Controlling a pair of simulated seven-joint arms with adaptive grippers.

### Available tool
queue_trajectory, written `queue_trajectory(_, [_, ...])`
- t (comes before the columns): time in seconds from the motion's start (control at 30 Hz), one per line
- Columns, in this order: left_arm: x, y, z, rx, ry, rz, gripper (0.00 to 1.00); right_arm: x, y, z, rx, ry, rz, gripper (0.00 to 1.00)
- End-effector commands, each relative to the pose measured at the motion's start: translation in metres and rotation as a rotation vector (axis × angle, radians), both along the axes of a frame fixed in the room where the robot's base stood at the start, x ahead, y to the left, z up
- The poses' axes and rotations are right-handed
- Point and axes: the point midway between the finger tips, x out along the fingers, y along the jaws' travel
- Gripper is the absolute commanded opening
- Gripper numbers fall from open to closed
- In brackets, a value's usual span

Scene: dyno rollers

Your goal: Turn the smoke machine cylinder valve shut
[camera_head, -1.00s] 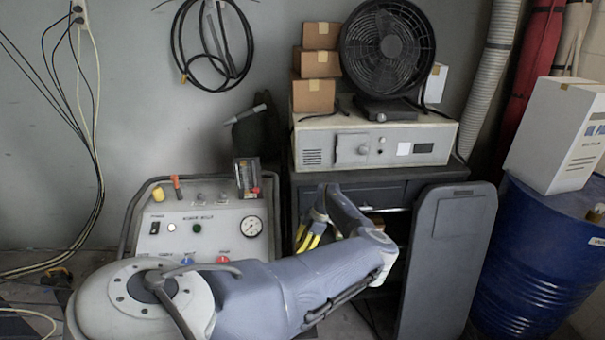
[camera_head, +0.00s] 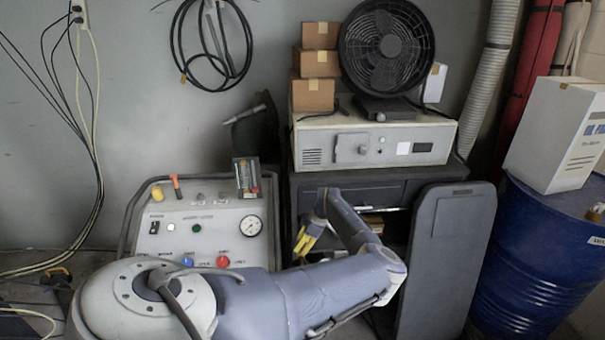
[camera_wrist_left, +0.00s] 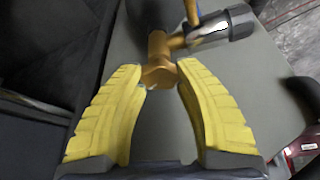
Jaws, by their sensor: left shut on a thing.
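My left gripper (camera_head: 306,240), with yellow fingers, reaches down between the grey control panel and the dark cabinet in the head view. In the left wrist view my left gripper (camera_wrist_left: 161,84) has its fingertips closed on either side of a brass valve fitting (camera_wrist_left: 158,50), touching its near, faceted end. My right gripper is not in view.
The control panel (camera_head: 180,222) with gauge and knobs stands left of the gripper. The dark cabinet (camera_head: 350,185), carrying a pale machine (camera_head: 330,150) and fan (camera_head: 385,50), stands behind. A grey panel (camera_head: 445,265) and blue drum (camera_head: 525,255) stand to the right.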

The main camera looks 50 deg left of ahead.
Motion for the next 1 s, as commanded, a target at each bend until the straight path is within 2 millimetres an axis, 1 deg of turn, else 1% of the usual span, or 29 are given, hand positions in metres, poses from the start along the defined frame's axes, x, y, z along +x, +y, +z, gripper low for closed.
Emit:
queue_trajectory(0.03, [-0.0027,0.0000,-0.0016,0.002,0.003,-0.040,0.05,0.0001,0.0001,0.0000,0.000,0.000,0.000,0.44])
queue_trajectory(0.2, [-0.0035,-0.0002,-0.0015,0.002,0.003,-0.183,0.05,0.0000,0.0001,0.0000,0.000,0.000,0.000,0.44])
queue_trajectory(0.5, [-0.0040,0.0001,-0.0013,0.002,0.001,-0.386,0.05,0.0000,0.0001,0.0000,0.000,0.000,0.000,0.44])
queue_trajectory(0.7, [-0.0043,0.0005,-0.0009,0.002,0.002,-0.469,0.05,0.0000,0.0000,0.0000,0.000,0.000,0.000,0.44])
queue_trajectory(1.0, [-0.0045,0.0010,-0.0007,0.002,0.002,-0.515,0.05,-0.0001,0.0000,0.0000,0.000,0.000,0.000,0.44])
